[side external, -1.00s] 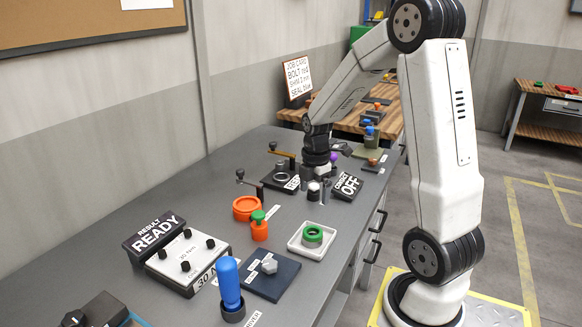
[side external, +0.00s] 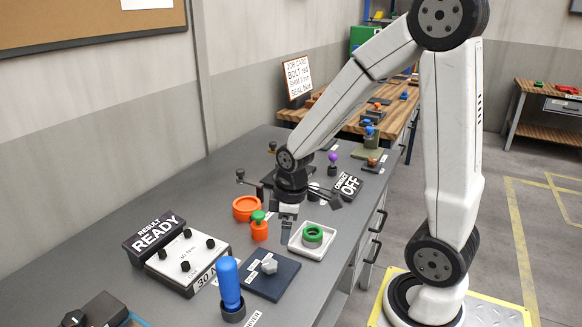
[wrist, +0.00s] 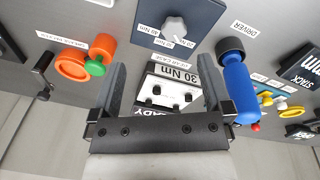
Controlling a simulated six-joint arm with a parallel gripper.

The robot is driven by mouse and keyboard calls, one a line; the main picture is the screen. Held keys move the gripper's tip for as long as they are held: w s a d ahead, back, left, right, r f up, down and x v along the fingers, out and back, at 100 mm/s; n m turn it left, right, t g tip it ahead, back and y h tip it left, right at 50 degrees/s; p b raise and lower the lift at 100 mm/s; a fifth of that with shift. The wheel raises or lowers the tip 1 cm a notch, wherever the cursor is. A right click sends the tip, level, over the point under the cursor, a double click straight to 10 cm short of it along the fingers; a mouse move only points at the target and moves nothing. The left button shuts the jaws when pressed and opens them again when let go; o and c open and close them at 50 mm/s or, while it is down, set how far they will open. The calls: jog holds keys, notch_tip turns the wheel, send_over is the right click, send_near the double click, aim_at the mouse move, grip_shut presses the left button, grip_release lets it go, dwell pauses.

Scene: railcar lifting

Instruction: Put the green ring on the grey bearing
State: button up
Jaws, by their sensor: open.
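The green ring (side external: 312,233) lies in a small white tray (side external: 300,251) in the side external view, with a grey centre showing inside it. My gripper (side external: 287,236) points down just left of the tray, between it and an orange bottle with a green cap. In the wrist view my gripper (wrist: 163,78) has its two fingers apart with nothing between them. The ring and tray do not show in the wrist view. I cannot make out the grey bearing; my gripper and wrist cover part of the bench behind them.
The orange bottle (side external: 259,231) and an orange dish (side external: 246,208) stand close on the left. A navy plate with a grey knob (side external: 269,266) and a blue-handled driver (side external: 229,284) are in front. A crank (side external: 247,181) and an OFF sign (side external: 348,185) stand behind.

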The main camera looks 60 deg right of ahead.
jog(key=s+a+f+m+t, duration=0.1)
jog(key=s+a+m, duration=0.1)
jog(key=a+m, duration=0.3)
jog(key=shift+s+a, duration=0.35)
jog(key=shift+a, duration=0.85)
